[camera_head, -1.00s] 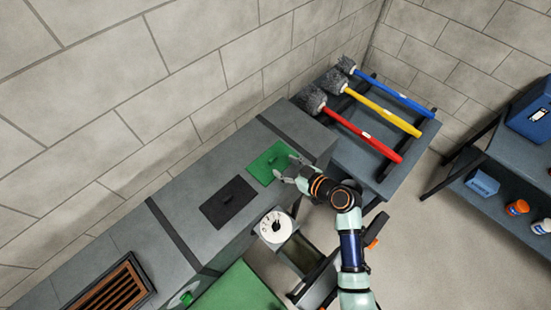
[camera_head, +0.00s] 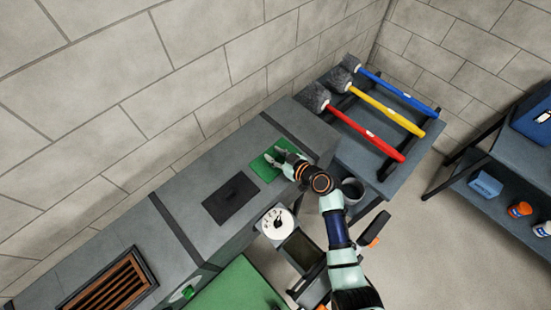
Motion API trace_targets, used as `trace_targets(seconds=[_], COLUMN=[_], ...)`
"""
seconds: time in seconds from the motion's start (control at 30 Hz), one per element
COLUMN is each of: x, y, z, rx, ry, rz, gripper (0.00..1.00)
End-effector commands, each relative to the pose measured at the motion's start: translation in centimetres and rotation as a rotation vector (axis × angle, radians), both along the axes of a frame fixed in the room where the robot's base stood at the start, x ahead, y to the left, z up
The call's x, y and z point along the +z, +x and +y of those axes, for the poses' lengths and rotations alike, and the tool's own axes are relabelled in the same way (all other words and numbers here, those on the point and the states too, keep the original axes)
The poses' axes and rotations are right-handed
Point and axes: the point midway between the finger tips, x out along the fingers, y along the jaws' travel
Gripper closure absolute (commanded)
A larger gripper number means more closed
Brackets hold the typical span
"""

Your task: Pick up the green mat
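The green mat (camera_head: 262,172) lies flat on top of the grey duct, close to its right end. My gripper (camera_head: 274,156) is over the far right part of the mat, at the raised tab seen there earlier. Its two fingers look spread apart, one on each side of the tab's place. The gripper hides the tab and part of the mat, and I cannot tell whether the fingers touch it.
A black mat with a handle (camera_head: 232,198) lies left of the green one. A white dial (camera_head: 277,222) is on the duct's front. Red (camera_head: 368,134), yellow (camera_head: 388,108) and blue (camera_head: 400,92) brushes lie on a rack at right. A brick wall stands behind.

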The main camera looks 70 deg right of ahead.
Motion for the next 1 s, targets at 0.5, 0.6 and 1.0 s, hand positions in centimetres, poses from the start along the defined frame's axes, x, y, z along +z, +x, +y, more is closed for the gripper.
trace_targets(seconds=[0.5, 0.6, 1.0], x=[0.2, 1.0, 12.0], y=[0.0, 0.0, 0.0], z=[0.0, 0.0, -0.1], rx=[0.0, 0.001, 0.0], ry=[-0.001, -0.004, -0.008], rz=[-0.001, -0.002, -0.004], gripper=[1.0, 1.0, 1.0])
